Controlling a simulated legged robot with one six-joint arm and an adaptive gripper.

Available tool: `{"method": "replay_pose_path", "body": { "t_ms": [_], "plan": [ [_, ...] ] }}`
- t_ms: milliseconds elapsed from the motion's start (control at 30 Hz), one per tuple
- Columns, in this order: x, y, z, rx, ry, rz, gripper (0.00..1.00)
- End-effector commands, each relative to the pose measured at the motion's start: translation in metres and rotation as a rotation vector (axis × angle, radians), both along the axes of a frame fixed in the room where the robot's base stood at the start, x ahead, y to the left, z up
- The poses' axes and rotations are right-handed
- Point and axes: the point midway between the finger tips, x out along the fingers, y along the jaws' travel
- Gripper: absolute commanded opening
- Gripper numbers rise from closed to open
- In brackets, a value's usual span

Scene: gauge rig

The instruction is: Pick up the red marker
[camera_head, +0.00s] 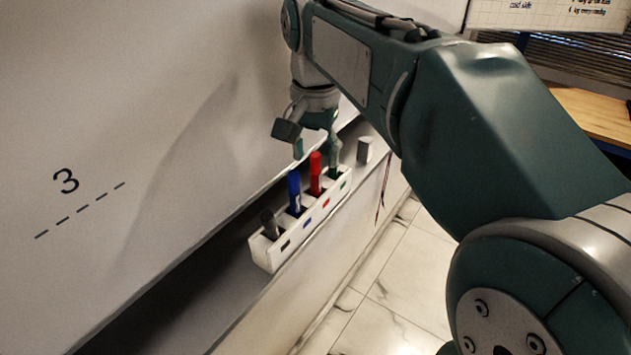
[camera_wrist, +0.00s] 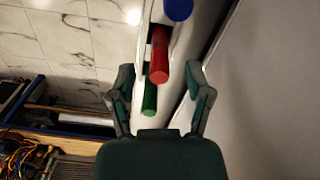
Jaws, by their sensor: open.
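The red marker (camera_head: 316,172) stands upright in a white holder (camera_head: 262,255), between the blue marker (camera_head: 294,190) and the green marker (camera_head: 335,173). My gripper (camera_head: 316,149) is open and empty, pointing down close above the red and green markers. In the wrist view the red marker (camera_wrist: 159,65) shows end-on between the tips of my gripper (camera_wrist: 158,74), with a gap to each finger. The green marker (camera_wrist: 149,98) also lies between the fingers, nearer the palm. In the head view one finger partly covers the green marker.
A black marker (camera_head: 268,223) stands in the near slot of the holder. A white block (camera_head: 365,150) sits on the ledge beyond it. The whiteboard (camera_head: 120,120) rises close on the left of the gripper. Tiled floor (camera_head: 410,270) lies on the right.

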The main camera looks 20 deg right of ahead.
Motion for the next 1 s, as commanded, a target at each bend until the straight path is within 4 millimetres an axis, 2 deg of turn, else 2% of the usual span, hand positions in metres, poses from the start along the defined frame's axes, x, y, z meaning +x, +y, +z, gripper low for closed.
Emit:
{"method": "replay_pose_path", "body": {
  "t_ms": [100,267,300,400,433,467,833,1000],
  "plan": [
    [-0.0002,-0.0001,-0.0065,0.0,-0.001,0.0,0.65],
    [0.0,-0.0001,-0.0065,0.0,-0.001,0.0,0.65],
    [0.0,-0.0001,-0.0065,0.0,-0.001,0.0,0.6],
    [0.0,-0.0001,-0.0064,0.0,-0.001,0.0,0.18],
    [0.0,-0.0001,-0.0064,0.0,-0.001,0.0,0.07],
    [0.0,-0.0001,-0.0064,0.0,-0.001,0.0,0.0],
    [0.0001,-0.0001,-0.0065,0.0,0.0,0.0,0.0],
    [0.0006,-0.0001,0.003,0.0,-0.001,0.0,0.0]
  ]
}}
